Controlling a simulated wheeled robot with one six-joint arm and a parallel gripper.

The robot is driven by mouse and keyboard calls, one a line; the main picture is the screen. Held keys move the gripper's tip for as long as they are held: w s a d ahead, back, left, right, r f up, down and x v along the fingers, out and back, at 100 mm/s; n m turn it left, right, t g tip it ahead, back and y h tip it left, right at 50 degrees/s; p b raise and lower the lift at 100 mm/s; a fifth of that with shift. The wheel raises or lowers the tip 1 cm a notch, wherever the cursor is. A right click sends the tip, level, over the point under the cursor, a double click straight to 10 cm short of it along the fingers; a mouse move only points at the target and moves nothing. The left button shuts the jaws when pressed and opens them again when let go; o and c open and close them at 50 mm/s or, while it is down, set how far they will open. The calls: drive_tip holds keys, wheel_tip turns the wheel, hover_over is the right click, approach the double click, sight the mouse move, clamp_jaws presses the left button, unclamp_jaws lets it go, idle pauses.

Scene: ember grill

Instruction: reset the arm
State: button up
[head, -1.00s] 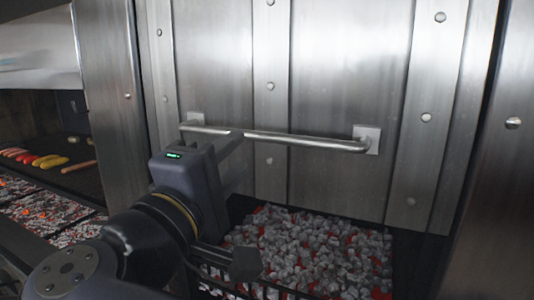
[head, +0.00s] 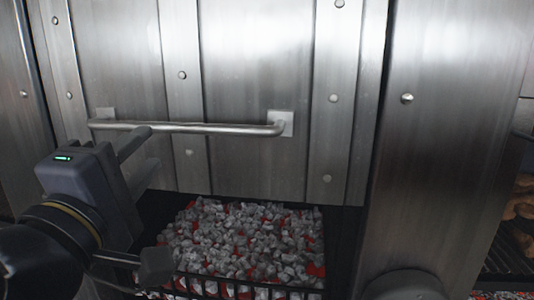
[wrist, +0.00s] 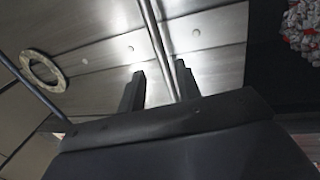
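My gripper (head: 147,150) is at the left part of a horizontal metal bar handle (head: 210,128) on a steel door (head: 235,60). In the wrist view, the two dark fingers of my gripper (wrist: 160,78) stand apart. The handle (wrist: 153,35) runs between them, with a gap showing on each side. I see no contact between the fingers and the bar. The door hangs with its lower edge just above a bed of coals.
Grey and red glowing coals (head: 245,240) lie in a basket below the door. A steel post (head: 440,130) stands to the right, with a grill rack and brown food (head: 522,208) beyond it. The wrist view shows a pale ring (wrist: 42,70) at the left.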

sight(171, 132)
drive_tip(key=p+x, duration=0.2)
drive_tip(key=x, duration=0.6)
drive_tip(key=shift+w+f, duration=0.1)
drive_tip(key=shift+f, duration=0.5)
